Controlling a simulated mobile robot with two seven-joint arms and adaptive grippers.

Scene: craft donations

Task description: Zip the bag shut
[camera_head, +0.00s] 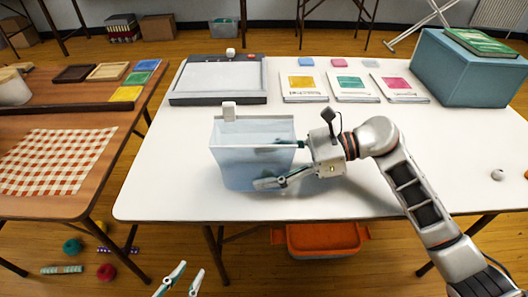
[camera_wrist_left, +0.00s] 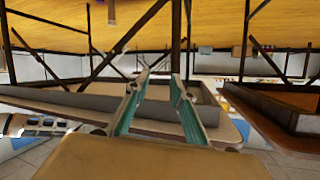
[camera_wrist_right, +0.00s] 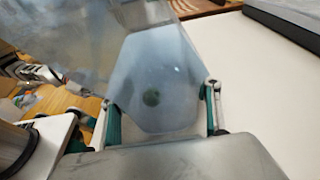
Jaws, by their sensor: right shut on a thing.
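The bag (camera_head: 253,165) is a translucent pale blue, box-like pouch standing on the white table near its front edge. Its top looks open, and a small white tab (camera_head: 229,110) stands at its top back left. My right gripper (camera_head: 272,164) reaches in from the right and is shut on the bag, one finger along the front, the other towards the back. In the right wrist view the bag's clear wall (camera_wrist_right: 155,80) fills the space between the fingers. My left gripper (camera_head: 178,276) is open and empty, low in front of the table; its parted fingers (camera_wrist_left: 158,88) show in the left wrist view.
On the white table (camera_head: 180,190) are a grey flat board (camera_head: 218,80), several booklets (camera_head: 350,88) and a blue box (camera_head: 465,75). A wooden table (camera_head: 105,130) stands left. An orange bin (camera_head: 320,240) sits beneath. The table around the bag's left is clear.

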